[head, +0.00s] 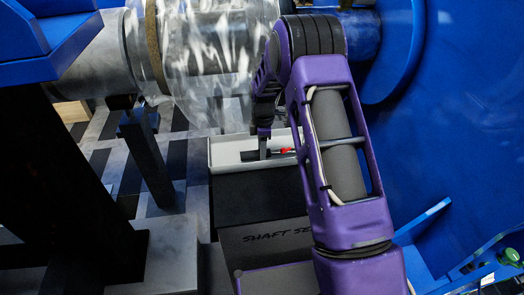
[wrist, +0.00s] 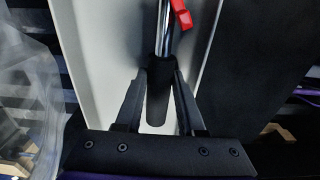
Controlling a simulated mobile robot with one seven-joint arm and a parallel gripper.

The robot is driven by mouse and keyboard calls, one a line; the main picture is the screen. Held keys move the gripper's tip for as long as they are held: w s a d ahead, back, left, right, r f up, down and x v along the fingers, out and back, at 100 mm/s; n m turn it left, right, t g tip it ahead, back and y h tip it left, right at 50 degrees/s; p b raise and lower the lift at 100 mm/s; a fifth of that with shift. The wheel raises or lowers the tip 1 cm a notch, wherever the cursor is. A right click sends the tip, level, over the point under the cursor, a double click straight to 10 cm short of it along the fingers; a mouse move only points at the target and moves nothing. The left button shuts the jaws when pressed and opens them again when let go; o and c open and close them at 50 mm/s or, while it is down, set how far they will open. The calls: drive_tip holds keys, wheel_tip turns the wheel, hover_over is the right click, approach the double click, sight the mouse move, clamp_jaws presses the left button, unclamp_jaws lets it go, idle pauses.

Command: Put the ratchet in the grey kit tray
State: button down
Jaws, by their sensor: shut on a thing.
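The ratchet has a black handle (wrist: 158,102), a shiny metal shaft and a red part near the top edge of the wrist view. It also shows in the head view, with its red part (head: 284,150) just right of the fingers. My gripper (wrist: 161,76) is shut on the black handle, one finger on each side; in the head view it points down (head: 264,152). The grey kit tray (head: 224,151) is pale and shallow. The ratchet lies within its outline, and the tray (wrist: 98,50) shows beneath it. I cannot tell whether the ratchet touches the floor of the tray.
The tray stands at the back of a black box (head: 262,205) with "SHAFT SE…" lettering. A shaft wrapped in clear plastic (head: 205,55) is close behind and left. A blue wall (head: 455,110) stands on the right. A grey post (head: 145,155) stands to the left.

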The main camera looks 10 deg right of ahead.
drive_tip(key=shift+f, duration=0.15)
drive_tip(key=c, duration=0.5)
unclamp_jaws()
wheel_tip(320, 180, up, 12)
drive_tip(key=shift+d+r+p, duration=0.15)
drive_tip(key=shift+r+p, duration=0.05)
drive_tip(key=shift+p, duration=0.65)
